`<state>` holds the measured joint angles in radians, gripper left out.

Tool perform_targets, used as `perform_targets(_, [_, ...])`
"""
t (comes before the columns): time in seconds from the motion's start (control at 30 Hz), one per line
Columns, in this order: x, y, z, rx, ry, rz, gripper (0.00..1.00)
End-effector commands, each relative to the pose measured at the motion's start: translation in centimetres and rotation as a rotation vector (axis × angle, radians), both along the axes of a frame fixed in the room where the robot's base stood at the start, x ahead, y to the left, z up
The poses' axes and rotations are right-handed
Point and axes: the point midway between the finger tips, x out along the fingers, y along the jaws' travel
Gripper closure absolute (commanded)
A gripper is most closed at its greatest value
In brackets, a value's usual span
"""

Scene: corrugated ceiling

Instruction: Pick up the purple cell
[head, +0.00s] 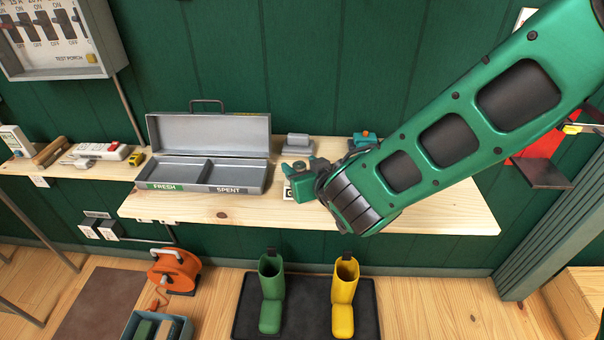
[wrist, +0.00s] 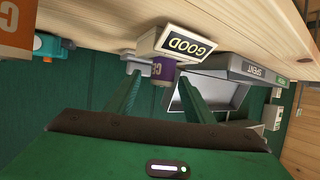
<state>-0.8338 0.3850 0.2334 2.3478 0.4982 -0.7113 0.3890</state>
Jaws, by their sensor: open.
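The purple cell (wrist: 163,72) shows in the wrist view, which is upside down. In the head view my gripper (head: 297,176) is low over the shelf, right of the case, and hides the cell. Part of the white device (head: 288,196) shows below the fingers.
An open grey case (head: 262,177) marked FRESH and SPENT stands left of my gripper on the wooden shelf (head: 430,212). An orange and white cell (wrist: 14,32) is at the wrist view's left edge. A teal-topped item (head: 365,138) and a grey block (head: 298,141) stand at the back.

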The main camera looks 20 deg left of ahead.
Motion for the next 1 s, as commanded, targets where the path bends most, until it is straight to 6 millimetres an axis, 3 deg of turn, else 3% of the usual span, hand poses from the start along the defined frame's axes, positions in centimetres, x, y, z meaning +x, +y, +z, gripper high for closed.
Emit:
perform_targets(0.4, [3.3, 2.8, -2.1, 0.0, 0.0, -0.001, 0.52])
perform_targets(0.67, [3.5, 3.0, -2.2, 0.0, 0.0, -0.001, 0.52])
perform_targets(0.7, [3.5, 3.0, -2.2, 0.0, 0.0, -0.001, 0.54])
perform_targets(0.9, [3.4, 3.0, -2.2, 0.0, 0.0, -0.001, 0.99])
perform_targets(1.0, [3.4, 3.0, -2.2, 0.0, -0.001, -0.001, 1.0])
